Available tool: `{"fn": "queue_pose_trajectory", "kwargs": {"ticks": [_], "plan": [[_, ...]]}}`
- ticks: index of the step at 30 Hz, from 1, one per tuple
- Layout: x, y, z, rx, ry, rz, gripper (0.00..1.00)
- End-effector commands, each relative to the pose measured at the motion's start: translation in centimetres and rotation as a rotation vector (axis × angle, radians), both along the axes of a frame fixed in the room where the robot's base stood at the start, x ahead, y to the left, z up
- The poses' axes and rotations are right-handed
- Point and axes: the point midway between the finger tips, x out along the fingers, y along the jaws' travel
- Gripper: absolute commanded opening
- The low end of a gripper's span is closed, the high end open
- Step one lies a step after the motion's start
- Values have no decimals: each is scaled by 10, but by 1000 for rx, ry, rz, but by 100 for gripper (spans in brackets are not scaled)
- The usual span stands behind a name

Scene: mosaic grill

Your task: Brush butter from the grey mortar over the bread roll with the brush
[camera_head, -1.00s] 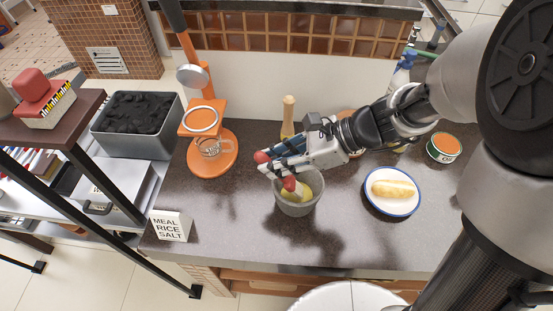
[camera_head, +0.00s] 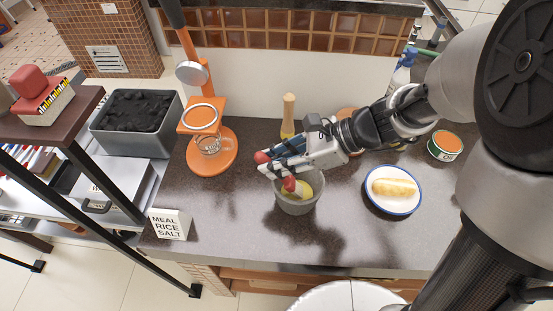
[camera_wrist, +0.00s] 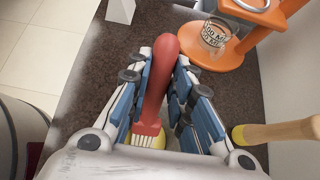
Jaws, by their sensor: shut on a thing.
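The grey mortar (camera_head: 299,205) stands on the dark counter with pale yellow butter (camera_head: 304,189) inside. My gripper (camera_head: 278,174) is over the mortar, shut on the red brush; the brush handle (camera_wrist: 165,68) lies between the fingers in the wrist view. The brush's pale bristles (camera_wrist: 147,139) show in front of the yellow butter in the wrist view; whether they touch it I cannot tell. The bread roll (camera_head: 393,188) lies on a white plate with a blue rim (camera_head: 394,212), to the right of the mortar.
An orange stand with a glass cup (camera_head: 209,147) is at the back left. A wooden-handled tool (camera_head: 288,112) stands behind my gripper. An orange-topped can (camera_head: 445,146) is at the right. A label block (camera_head: 170,224) stands at the front left. The counter between mortar and plate is clear.

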Motion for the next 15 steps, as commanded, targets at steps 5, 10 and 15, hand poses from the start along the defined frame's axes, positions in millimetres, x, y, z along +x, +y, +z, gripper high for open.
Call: {"fn": "queue_pose_trajectory", "kwargs": {"ticks": [5,10,15], "plan": [[0,0,-3,0,0,0,0],[0,0,-5,0,0,0,0],[0,0,-7,0,0,0,0]]}}
